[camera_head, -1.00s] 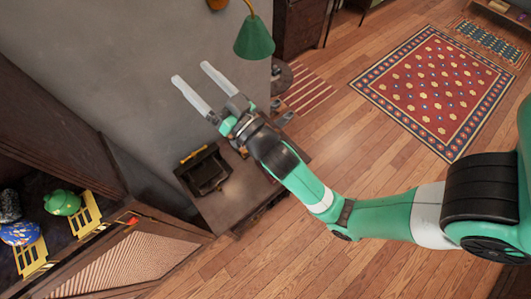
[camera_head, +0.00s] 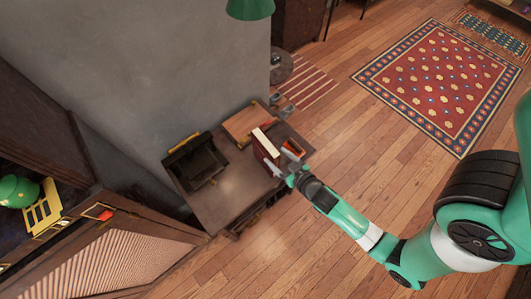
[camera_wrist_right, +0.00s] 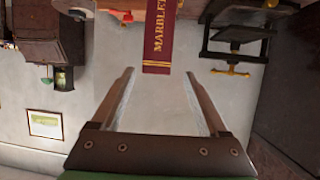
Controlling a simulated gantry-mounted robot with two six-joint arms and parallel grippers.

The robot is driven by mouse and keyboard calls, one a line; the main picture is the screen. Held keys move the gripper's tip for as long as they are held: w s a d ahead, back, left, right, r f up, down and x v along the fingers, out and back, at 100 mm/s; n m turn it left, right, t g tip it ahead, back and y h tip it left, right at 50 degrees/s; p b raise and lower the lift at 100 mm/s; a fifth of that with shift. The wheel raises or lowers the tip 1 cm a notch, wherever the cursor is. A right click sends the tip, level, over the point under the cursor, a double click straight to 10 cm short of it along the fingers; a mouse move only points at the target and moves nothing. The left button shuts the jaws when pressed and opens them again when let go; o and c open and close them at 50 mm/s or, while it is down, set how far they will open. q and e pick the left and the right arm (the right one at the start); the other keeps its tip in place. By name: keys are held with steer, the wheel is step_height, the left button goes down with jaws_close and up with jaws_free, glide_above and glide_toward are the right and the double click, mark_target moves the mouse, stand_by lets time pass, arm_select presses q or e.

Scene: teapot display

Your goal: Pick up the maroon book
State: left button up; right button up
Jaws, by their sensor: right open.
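The maroon book (camera_head: 266,144) stands on the small dark table (camera_head: 232,192), near its right side. In the right wrist view its spine (camera_wrist_right: 158,38), lettered in gold, lies straight ahead, centred on the gap between the fingertips. The spine's near end is about level with the fingertips in the picture; I cannot tell the exact distance. My right gripper (camera_wrist_right: 160,72) is open and empty. In the head view the right gripper (camera_head: 283,164) is at the book's right side, its fingers partly hard to make out. My left gripper is not in view.
A dark stand (camera_head: 195,160) is left of the book on the table. A wooden board or box (camera_head: 244,122) lies behind the book. A red-orange object (camera_head: 293,147) is close on the book's right. A cabinet with a green teapot (camera_head: 18,191) stands at far left.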

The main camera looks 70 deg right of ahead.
mark_target(270, 149)
steer(key=shift+s+p+x, duration=0.2)
steer(key=shift+p+x, duration=0.1)
steer(key=shift+x, duration=2.8)
steer(key=shift+d+f, duration=0.2)
jaws_close()
steer(key=shift+r, duration=0.15)
